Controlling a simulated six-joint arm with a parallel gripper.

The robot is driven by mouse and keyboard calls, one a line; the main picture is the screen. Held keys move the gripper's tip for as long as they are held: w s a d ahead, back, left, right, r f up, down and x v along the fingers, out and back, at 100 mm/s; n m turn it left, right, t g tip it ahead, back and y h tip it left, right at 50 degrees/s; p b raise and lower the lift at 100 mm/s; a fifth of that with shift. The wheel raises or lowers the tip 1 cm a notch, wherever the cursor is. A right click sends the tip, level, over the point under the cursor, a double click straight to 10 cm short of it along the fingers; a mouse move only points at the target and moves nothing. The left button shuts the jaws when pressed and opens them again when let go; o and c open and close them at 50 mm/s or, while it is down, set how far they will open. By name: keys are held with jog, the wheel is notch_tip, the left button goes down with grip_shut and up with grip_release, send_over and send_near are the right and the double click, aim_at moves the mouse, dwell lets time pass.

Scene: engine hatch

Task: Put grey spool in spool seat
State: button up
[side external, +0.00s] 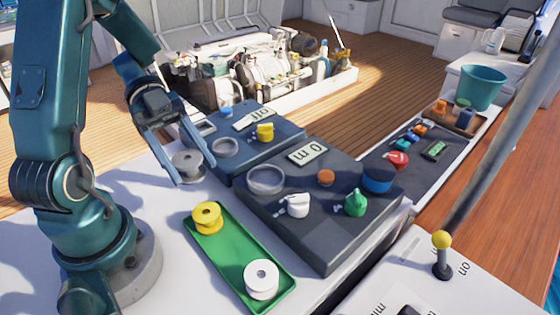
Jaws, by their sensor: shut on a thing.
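The grey spool (187,161) is held between the fingers of my gripper (193,172), which is shut on it. The spool looks upright, its top flange showing, near the left edge of the rear dark panel (262,150). I cannot tell how high it is above the surface. A larger grey ring (265,180) is on the front panel. Both rings look empty.
A green tray (232,262) holds a yellow spool (207,217) and a white spool (261,279). The front dark panel (320,240) carries a white valve (294,205), a green knob (356,202) and a blue cap (377,180). A yellow-topped lever (442,242) stands at right.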

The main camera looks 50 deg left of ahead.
jog(key=shift+a+r, duration=0.2)
jog(key=shift+a, duration=0.15)
jog(key=w+a+r+n+t, duration=0.4)
jog(key=w+a+r, duration=0.1)
jog(key=w, duration=0.2)
send_over(266, 180)
jog(key=shift+y, duration=0.4)
notch_tip(266, 180, down, 7)
jog(key=shift+s, duration=0.1)
jog(key=shift+f, duration=2.05)
jog(key=o, duration=1.3)
jog(key=shift+f, duration=0.1)
jog(key=shift+o, duration=0.2)
